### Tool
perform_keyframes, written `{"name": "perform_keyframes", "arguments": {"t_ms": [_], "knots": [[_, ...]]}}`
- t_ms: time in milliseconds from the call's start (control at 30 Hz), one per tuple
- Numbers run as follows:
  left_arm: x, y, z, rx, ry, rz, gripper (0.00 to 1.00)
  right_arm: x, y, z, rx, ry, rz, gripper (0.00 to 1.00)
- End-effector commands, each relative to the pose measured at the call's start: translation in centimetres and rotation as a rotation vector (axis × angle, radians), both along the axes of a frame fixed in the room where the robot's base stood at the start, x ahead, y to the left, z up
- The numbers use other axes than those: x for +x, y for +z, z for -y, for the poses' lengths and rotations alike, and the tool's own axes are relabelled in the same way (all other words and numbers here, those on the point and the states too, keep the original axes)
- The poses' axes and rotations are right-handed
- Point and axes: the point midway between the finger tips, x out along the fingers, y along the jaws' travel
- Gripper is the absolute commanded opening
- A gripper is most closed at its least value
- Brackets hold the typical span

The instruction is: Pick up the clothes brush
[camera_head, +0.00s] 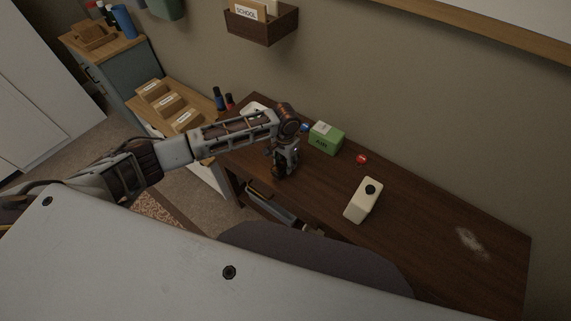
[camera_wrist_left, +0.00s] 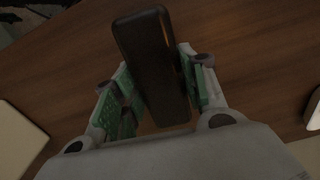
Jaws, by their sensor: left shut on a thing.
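The clothes brush (camera_wrist_left: 150,55) shows in the left wrist view as a long, dark, rounded block with a smooth top. It lies between the two green-padded fingers of my left gripper (camera_wrist_left: 160,92), which is shut on it. In the head view my left gripper (camera_head: 280,172) points down at the near edge of the dark wooden table (camera_head: 430,215). The brush is too dark there to tell apart from the gripper. Its bristles are hidden, and I cannot tell whether it touches the tabletop. My right gripper does not show.
A white tray (camera_head: 253,110) is behind my arm. A pale powdery patch (camera_head: 470,241) marks the right end. A dark seat (camera_head: 315,258) is in front.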

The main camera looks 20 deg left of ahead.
Motion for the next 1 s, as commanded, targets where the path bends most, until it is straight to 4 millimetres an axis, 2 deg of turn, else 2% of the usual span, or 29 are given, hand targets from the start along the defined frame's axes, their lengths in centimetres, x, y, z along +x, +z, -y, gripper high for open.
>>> {"name": "perform_keyframes", "arguments": {"t_ms": [200, 367, 800, 1000], "knots": [[0.0, 0.3, 0.0, 0.000, 0.000, 0.001, 0.17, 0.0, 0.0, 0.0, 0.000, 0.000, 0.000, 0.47], [0.0, 1.3, 0.0, 0.000, 0.000, 0.001, 0.17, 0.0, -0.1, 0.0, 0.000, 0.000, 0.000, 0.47], [0.1, 7.4, 0.1, -0.002, 0.000, 0.001, 0.17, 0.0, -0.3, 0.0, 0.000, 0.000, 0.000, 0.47], [0.1, 9.4, 0.0, -0.001, 0.000, 0.002, 0.17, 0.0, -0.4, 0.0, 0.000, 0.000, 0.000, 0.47]]}}
